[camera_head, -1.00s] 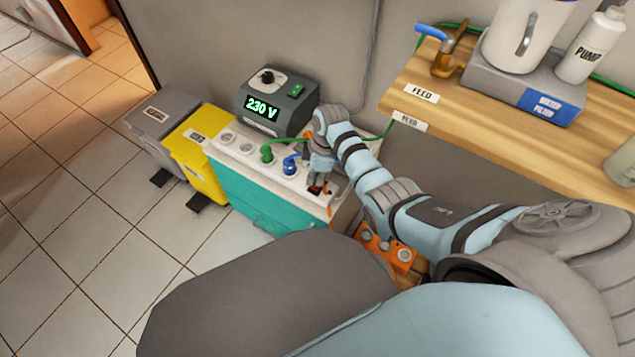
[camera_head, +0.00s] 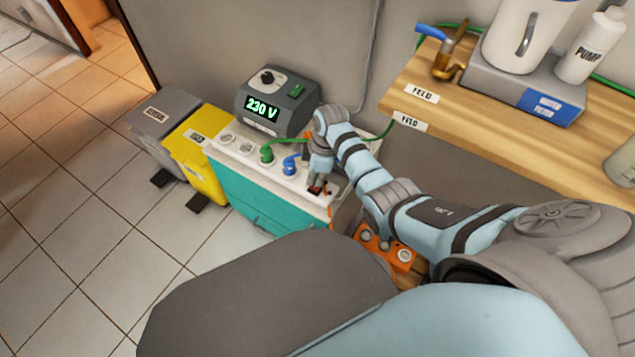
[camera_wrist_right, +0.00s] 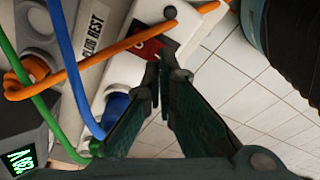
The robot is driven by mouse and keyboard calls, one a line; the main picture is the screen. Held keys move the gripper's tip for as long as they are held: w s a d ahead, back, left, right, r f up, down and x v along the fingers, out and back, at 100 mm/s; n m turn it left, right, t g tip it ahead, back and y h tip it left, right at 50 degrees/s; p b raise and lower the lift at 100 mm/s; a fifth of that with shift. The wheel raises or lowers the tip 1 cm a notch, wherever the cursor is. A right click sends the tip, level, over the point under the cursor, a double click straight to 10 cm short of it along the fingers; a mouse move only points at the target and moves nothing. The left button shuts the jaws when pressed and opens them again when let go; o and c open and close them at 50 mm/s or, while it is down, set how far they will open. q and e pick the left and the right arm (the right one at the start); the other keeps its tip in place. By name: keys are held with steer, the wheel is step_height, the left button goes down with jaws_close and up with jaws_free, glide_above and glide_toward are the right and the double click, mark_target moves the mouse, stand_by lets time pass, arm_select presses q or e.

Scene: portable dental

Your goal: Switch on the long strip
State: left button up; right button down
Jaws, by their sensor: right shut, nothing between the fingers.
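The long white strip (camera_head: 240,155) lies along the top of a teal cabinet. It has a row of round sockets, with a green plug (camera_head: 267,154) and a blue plug (camera_head: 290,165) in it. A red and black rocker switch (camera_head: 315,190) is at its near right end, and it also shows in the right wrist view (camera_wrist_right: 147,46). My right gripper (camera_head: 318,184) is shut and empty, with its fingertips (camera_wrist_right: 163,78) right at the switch. I cannot tell whether they touch it, or which way the rocker is set. My left gripper is not in view.
A grey box (camera_head: 282,100) reading 230 V stands behind the strip. An orange cable (camera_wrist_right: 95,62) crosses beside the switch in the wrist view. A smaller orange strip (camera_head: 385,248) lies below my right arm. A wooden shelf (camera_head: 480,110) is at the right; open tiled floor is left.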

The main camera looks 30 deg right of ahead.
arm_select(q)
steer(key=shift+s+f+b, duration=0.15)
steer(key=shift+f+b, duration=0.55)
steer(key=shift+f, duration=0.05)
arm_select(e)
steer(key=shift+f, duration=1)
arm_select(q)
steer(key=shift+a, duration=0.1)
arm_select(e)
step_height(320, 180, up, 7)
steer(key=p, duration=0.8)
steer(key=shift+r, duration=0.1)
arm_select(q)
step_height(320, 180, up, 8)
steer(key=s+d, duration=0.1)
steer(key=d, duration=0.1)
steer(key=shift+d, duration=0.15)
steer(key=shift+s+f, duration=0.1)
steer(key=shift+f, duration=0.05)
